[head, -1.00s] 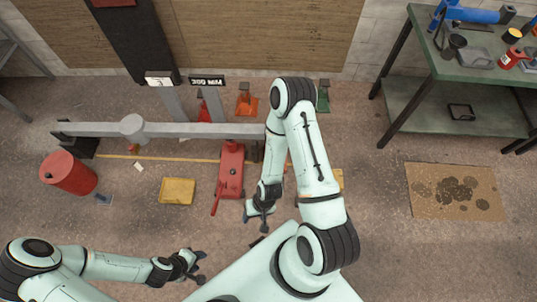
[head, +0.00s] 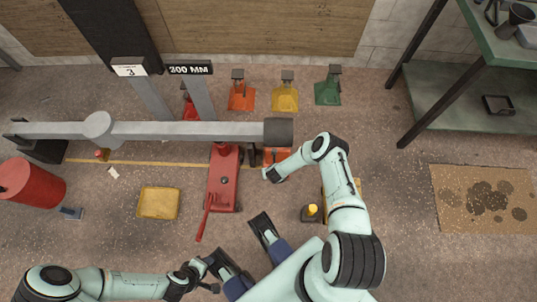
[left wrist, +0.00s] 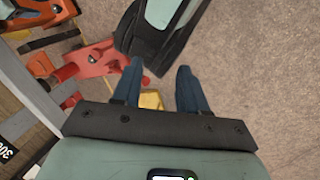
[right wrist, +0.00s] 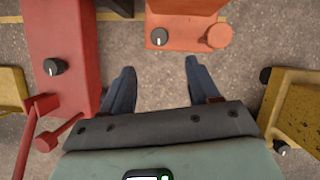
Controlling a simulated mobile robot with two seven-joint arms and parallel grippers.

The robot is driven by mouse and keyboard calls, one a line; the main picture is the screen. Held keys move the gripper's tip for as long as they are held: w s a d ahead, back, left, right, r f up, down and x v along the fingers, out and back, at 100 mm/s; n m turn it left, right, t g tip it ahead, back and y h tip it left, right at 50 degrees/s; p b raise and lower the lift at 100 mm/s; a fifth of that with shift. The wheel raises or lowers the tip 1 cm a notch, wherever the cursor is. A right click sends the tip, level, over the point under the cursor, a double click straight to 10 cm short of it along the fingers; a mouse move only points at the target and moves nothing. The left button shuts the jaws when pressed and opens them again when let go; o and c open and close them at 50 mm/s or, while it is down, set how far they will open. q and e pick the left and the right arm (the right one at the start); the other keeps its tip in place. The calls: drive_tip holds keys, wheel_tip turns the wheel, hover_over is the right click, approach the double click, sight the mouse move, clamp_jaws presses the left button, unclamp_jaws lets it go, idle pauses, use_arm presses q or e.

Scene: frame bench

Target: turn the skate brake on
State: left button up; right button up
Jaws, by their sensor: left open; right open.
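An orange low unit (head: 277,155), which looks like the skate, sits under the right end of the grey beam. In the right wrist view the orange unit (right wrist: 190,30) shows at the top, with a black knob and a round orange knob. I cannot tell which one is the brake or how it is set. My right gripper (head: 268,174) is at the unit's front edge in the head view. In the right wrist view its fingers (right wrist: 155,90) are apart and empty, just short of the unit. My left gripper (head: 207,279) is open and empty, low over the floor.
A red jack (head: 223,180) with a long handle stands left of my right gripper. A yellow unit (right wrist: 297,110) is close on its right. A yellow block (head: 158,203) and a red drum (head: 32,183) are further left. Several coloured stands line the wall.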

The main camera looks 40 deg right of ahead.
use_arm(q)
drive_tip(key=w+a+f+t+y+b, duration=0.1)
drive_tip(key=w+a+f+t+b, duration=0.1)
drive_tip(key=w+a+f+b, duration=0.25)
use_arm(e)
drive_tip(key=b+x, duration=0.1)
drive_tip(key=x, duration=0.9)
drive_tip(key=shift+w+f+b, duration=0.15)
drive_tip(key=shift+f+b, duration=0.15)
drive_tip(key=shift+f, duration=0.05)
drive_tip(key=shift+w+d+f+b, duration=0.15)
drive_tip(key=shift+w+f+b, duration=0.1)
drive_tip(key=shift+f+b, duration=0.4)
drive_tip(key=shift+w+f, duration=0.15)
drive_tip(key=shift+f, duration=0.05)
use_arm(q)
drive_tip(key=s+f+n+g, duration=0.1)
drive_tip(key=s+f+g, duration=0.1)
drive_tip(key=f, duration=0.4)
drive_tip(key=shift+s, duration=0.8)
